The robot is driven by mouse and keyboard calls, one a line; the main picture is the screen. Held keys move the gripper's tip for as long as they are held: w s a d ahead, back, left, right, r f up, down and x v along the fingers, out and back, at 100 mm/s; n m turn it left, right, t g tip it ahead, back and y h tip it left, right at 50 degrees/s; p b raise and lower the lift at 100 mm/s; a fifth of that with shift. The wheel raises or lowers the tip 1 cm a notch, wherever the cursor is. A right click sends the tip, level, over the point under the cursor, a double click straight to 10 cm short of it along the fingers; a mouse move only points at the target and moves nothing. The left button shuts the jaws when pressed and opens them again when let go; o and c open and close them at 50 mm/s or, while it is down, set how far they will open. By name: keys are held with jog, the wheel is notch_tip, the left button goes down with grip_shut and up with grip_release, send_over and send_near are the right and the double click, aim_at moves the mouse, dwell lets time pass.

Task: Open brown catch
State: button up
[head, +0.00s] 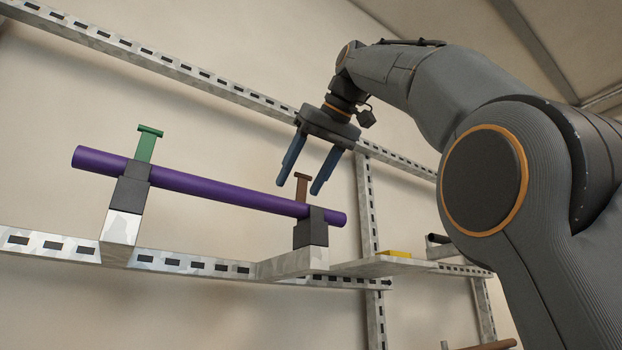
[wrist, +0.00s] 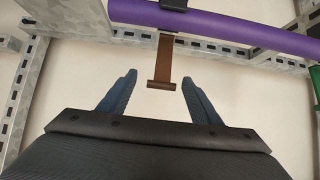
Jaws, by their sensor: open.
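The brown catch (head: 302,185) stands up from the dark clamp (head: 311,229) that holds the right end of the purple pipe (head: 215,188). Its stem ends in a short crossbar. In the wrist view the brown catch (wrist: 164,62) shows between and just beyond the two fingertips, with the pipe (wrist: 235,28) behind it. My gripper (head: 299,189) is open and empty, its two blue fingers pointing down on either side of the catch in the head view. In the wrist view my gripper (wrist: 158,77) has a clear gap between each finger and the catch.
A green catch (head: 147,146) stands on the left clamp (head: 131,186). Slotted metal rails (head: 195,264) carry the clamps. A yellow block (head: 397,253) lies on a shelf to the right. The wall behind is bare.

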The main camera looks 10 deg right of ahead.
jog(key=shift+v, duration=1.3)
jog(key=s+d+b, duration=0.3)
jog(key=s+d, duration=0.1)
jog(key=s, duration=0.7)
jog(key=shift+s+d, duration=0.2)
jog(key=shift+d, duration=0.1)
jog(key=shift+r, duration=0.1)
